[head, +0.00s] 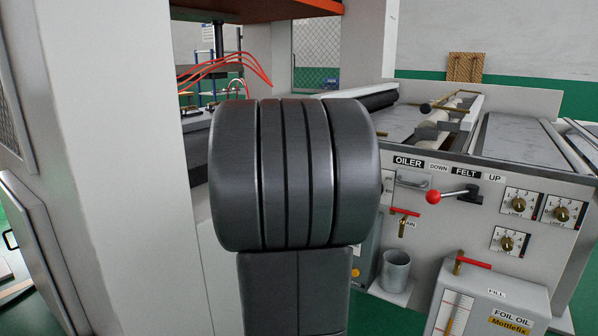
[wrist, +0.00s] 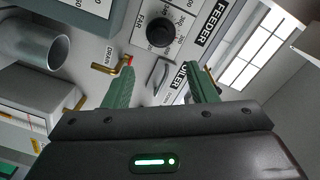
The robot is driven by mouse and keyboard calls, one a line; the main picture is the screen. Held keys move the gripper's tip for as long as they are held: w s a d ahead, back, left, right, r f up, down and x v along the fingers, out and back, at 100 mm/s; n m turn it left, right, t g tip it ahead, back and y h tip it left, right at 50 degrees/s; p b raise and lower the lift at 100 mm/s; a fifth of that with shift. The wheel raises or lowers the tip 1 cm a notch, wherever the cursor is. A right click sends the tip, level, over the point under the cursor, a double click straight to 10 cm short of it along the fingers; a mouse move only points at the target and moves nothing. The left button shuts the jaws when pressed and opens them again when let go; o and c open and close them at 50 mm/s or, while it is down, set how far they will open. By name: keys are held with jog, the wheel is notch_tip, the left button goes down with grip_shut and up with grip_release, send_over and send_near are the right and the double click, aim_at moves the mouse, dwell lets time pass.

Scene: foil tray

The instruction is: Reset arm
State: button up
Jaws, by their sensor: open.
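My gripper (wrist: 158,92) shows in the wrist view with its two green fingers apart and nothing between them. Past the fingers is the machine's grey front panel, with a black knob (wrist: 160,32), a FEEDER label (wrist: 211,22) and a brass drain tap (wrist: 120,75). The wrist view is turned on its side. In the head view my own dark arm fills the middle and hides the gripper and part of the machine.
The oiler machine (head: 475,200) stands at the right, with a red-knobbed lever (head: 433,197), several dials and a drain tap (head: 402,226). A metal cup (head: 396,270) sits below the tap. A foil oil box (head: 490,305) is at lower right. A pale column (head: 120,150) stands left.

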jog(key=b+x, duration=0.1)
jog(key=x, duration=1.3)
jog(key=shift+w, duration=0.1)
jog(key=shift+r+n+p, duration=0.2)
jog(key=shift+n+p, duration=0.4)
jog(key=shift+p, duration=0.1)
jog(key=shift+r+n+p, duration=0.1)
jog(key=shift+n+p, duration=0.25)
jog(key=shift+n, duration=0.15)
jog(key=n+p, duration=0.3)
jog(key=n, duration=0.1)
jog(key=n+p, duration=0.3)
jog(key=n, duration=0.1)
jog(key=shift+n+p, duration=0.3)
jog(key=shift+p, duration=0.05)
jog(key=n+p, duration=0.3)
jog(key=shift+n+h, duration=0.3)
jog(key=shift+a+f+n, duration=0.1)
jog(key=shift+f+n, duration=0.1)
jog(key=shift+n, duration=0.1)
jog(key=shift+v, duration=1.2)
